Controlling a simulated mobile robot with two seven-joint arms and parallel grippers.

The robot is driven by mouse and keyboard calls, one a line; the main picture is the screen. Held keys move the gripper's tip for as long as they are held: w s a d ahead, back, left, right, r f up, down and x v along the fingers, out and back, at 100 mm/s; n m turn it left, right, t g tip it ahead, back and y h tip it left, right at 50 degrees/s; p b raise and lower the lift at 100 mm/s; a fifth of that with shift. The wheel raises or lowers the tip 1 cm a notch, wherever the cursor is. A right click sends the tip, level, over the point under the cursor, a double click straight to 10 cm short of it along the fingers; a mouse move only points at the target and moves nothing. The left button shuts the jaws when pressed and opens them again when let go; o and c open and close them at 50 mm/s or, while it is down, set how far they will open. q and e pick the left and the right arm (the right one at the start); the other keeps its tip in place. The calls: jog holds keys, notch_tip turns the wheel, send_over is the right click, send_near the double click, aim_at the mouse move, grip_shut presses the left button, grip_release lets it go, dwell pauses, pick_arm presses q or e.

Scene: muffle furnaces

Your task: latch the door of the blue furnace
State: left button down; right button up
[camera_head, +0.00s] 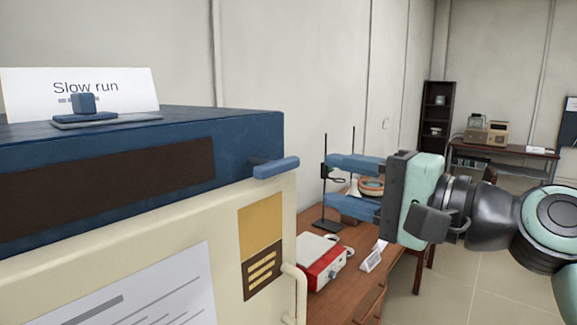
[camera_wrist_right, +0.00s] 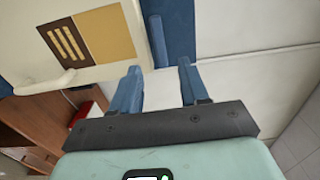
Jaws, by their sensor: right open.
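The blue furnace (camera_head: 120,160) fills the left of the head view. Its cream door (camera_head: 120,228) has a paper sheet, a yellow and brown label and a cream handle (camera_head: 298,295). A rounded blue bar (camera_head: 276,167), seemingly the latch, juts out at the upper right corner. It also shows in the right wrist view (camera_wrist_right: 158,42). My right gripper (camera_head: 333,183) is open and empty, right of the bar and apart from it. In the right wrist view its two blue fingers (camera_wrist_right: 158,66) point toward the bar. My left gripper is out of view.
A "Slow run" card (camera_head: 85,88) stands on the furnace top. Behind the gripper, a wooden table (camera_head: 345,290) carries a red and white device (camera_head: 322,262), a stand and a small card. A shelf and another table stand farther back. Open floor lies at the right.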

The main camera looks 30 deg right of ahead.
aim_at(283, 168)
jog(key=p+x, duration=0.1)
jog(key=x, duration=0.8)
jog(key=shift+w+d+p, duration=0.1)
jog(key=shift+d+p, duration=0.05)
jog(key=shift+p, duration=0.25)
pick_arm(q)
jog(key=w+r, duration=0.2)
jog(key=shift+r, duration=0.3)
pick_arm(e)
grip_shut()
